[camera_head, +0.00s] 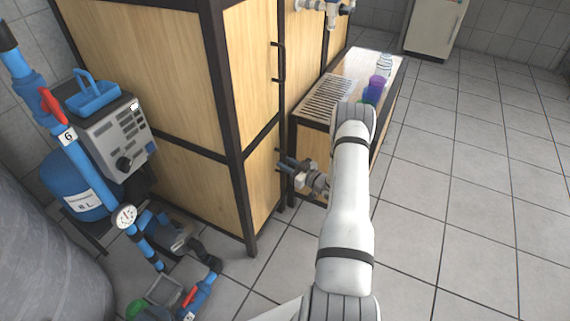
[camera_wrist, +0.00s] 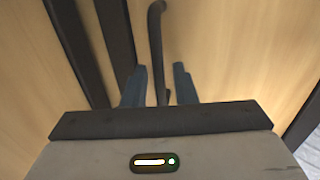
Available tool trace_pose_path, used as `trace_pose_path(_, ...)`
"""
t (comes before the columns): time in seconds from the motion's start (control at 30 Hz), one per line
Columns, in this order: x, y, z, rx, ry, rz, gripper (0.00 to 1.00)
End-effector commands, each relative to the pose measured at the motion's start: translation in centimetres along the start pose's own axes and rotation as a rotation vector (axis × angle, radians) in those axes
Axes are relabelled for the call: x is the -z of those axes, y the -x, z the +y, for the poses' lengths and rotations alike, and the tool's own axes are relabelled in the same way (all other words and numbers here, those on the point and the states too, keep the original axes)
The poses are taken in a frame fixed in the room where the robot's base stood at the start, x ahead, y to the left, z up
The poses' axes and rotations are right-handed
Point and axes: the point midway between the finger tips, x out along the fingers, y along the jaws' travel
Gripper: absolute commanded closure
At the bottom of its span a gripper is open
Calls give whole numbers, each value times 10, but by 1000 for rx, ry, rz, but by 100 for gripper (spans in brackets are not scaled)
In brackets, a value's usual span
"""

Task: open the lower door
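The lower door (camera_head: 262,178) is a light wood panel in a black frame on the cabinet's right face, and looks closed. Its dark bar handle (camera_wrist: 156,45) runs up and down in the wrist view, in front of the wood. In the head view my gripper (camera_head: 281,163) is beside this door, and hides most of the handle there. In the wrist view my gripper (camera_wrist: 159,84) has its two blue-grey fingers apart, one on each side of the handle. Gaps show between the fingers and the bar, so it looks open around the handle.
The upper door (camera_head: 255,75) with its black handle (camera_head: 279,62) is above. A low wooden bench (camera_head: 310,135) with a grate and cups stands close behind my arm. Tiled floor (camera_head: 460,200) at right is clear.

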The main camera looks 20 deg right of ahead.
Motion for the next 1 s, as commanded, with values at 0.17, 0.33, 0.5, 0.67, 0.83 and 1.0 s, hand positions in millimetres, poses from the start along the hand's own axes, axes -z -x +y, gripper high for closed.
trace_pose_path(0.17,0,-12,0,-1,0,1,75)
trace_pose_path(0.33,0,-13,1,-3,-1,0,75)
trace_pose_path(0.5,0,-13,1,-3,-1,0,81)
trace_pose_path(0.67,0,-12,1,-4,-1,0,95)
trace_pose_path(0.83,0,-12,1,-4,-1,0,100)
trace_pose_path(1.0,0,-12,2,-4,-1,0,100)
